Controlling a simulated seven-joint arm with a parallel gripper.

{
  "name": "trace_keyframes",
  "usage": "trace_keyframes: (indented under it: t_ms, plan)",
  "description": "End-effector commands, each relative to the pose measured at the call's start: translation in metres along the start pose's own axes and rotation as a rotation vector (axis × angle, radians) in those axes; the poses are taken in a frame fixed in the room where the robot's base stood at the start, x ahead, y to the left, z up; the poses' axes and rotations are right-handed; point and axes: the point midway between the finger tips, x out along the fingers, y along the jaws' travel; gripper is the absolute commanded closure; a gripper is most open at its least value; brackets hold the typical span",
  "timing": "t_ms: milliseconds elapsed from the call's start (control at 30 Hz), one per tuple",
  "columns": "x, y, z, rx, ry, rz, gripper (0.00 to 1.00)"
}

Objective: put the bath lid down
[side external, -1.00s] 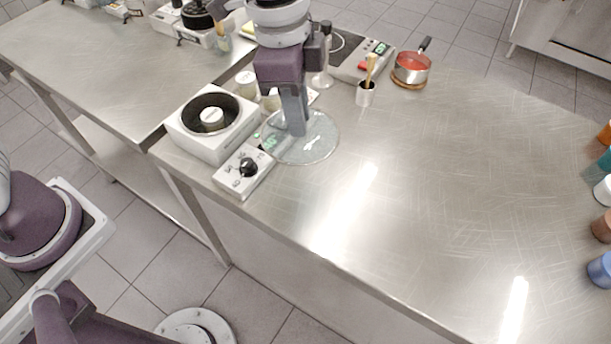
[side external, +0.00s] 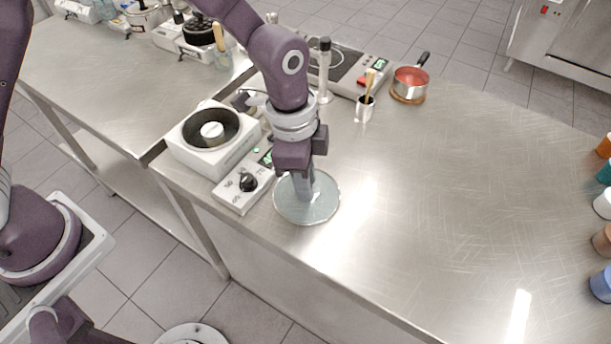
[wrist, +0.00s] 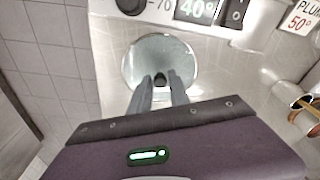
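The bath lid (side external: 322,208) is a round clear glass disc, level, over the steel counter near its front edge. It also shows in the wrist view (wrist: 137,62), with a small dark knob at its middle. My gripper (side external: 306,192) points down at the lid's centre. In the wrist view its fingers (wrist: 161,82) close in on the knob from both sides. I cannot tell whether the lid touches the counter or hangs just above it. The white bath (side external: 195,152) stands uncovered to the left, its round dark well holding a white piece.
A control box (side external: 229,196) with a dial is close left of the lid. Coloured-capped jars line the far right edge. The counter right of the lid is clear.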

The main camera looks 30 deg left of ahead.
Motion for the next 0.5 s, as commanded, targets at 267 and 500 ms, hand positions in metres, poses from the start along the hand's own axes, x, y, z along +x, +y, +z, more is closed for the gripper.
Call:
trace_keyframes:
  t_ms: [267,500]
  plan:
    - [-0.001,0.000,0.000,0.000,0.001,0.000,0.61]
    - [-0.024,-0.001,-0.002,0.000,0.006,-0.004,0.61]
